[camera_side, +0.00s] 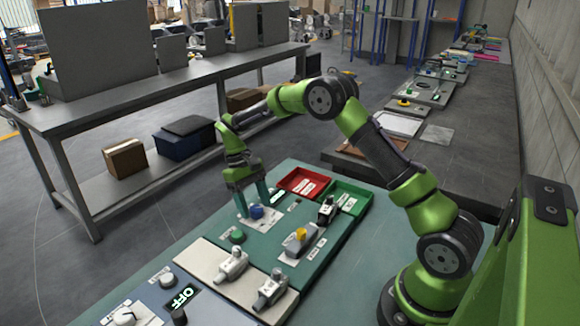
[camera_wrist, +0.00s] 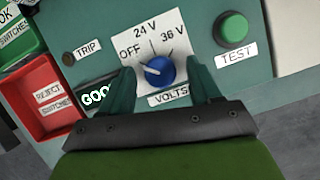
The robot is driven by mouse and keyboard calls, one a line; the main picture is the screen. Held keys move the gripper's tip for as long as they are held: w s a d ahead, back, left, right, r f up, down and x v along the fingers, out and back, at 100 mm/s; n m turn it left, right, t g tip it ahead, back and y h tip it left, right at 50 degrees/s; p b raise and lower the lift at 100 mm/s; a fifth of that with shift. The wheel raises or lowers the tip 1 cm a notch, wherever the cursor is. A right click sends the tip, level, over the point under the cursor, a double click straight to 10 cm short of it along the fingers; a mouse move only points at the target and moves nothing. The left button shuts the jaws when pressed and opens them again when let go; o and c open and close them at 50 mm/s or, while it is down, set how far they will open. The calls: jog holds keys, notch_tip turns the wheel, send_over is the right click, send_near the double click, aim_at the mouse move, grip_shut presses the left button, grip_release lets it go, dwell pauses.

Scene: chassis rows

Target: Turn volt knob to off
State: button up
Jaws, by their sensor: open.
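The blue volt knob (camera_wrist: 162,72) sits on a white dial plate (camera_wrist: 177,45) marked OFF, 24 V and 36 V, with a VOLTS label (camera_wrist: 170,99) below it. The knob's white pointer line is aimed left and slightly up in the wrist view, on the OFF side of the dial. My gripper (camera_wrist: 160,66) is open, with one finger on each side of the knob. Whether the fingers touch it, I cannot tell. In the side view my gripper (camera_side: 252,196) points down at the blue knob (camera_side: 257,212).
A green TEST button (camera_wrist: 233,27) is right of the dial. A TRIP label (camera_wrist: 88,48) and a lit GOOD display (camera_wrist: 95,97) are left of it. A red reject tray (camera_wrist: 47,95) and green tray (camera_side: 350,198) are nearby. A yellow-topped switch (camera_side: 300,236) stands on the panel.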

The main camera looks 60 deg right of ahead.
jog(key=a+v, duration=0.1)
jog(key=v, duration=1)
jog(key=shift+d+r, duration=0.35)
jog(key=shift+d, duration=0.15)
jog(key=shift+w, duration=0.15)
jog(key=s+a+r+t, duration=0.3)
jog(key=s+t, duration=0.1)
jog(key=s, duration=0.4)
jog(key=s+a+r+m+t, duration=0.1)
jog(key=s+a+r+t, duration=0.2)
jog(key=s, duration=0.6)
jog(key=s+a+r+t+y, duration=0.1)
jog(key=s+a+r+t, duration=0.2)
jog(key=s, duration=0.6)
jog(key=shift+m+t, duration=0.3)
jog(key=shift+t, duration=0.5)
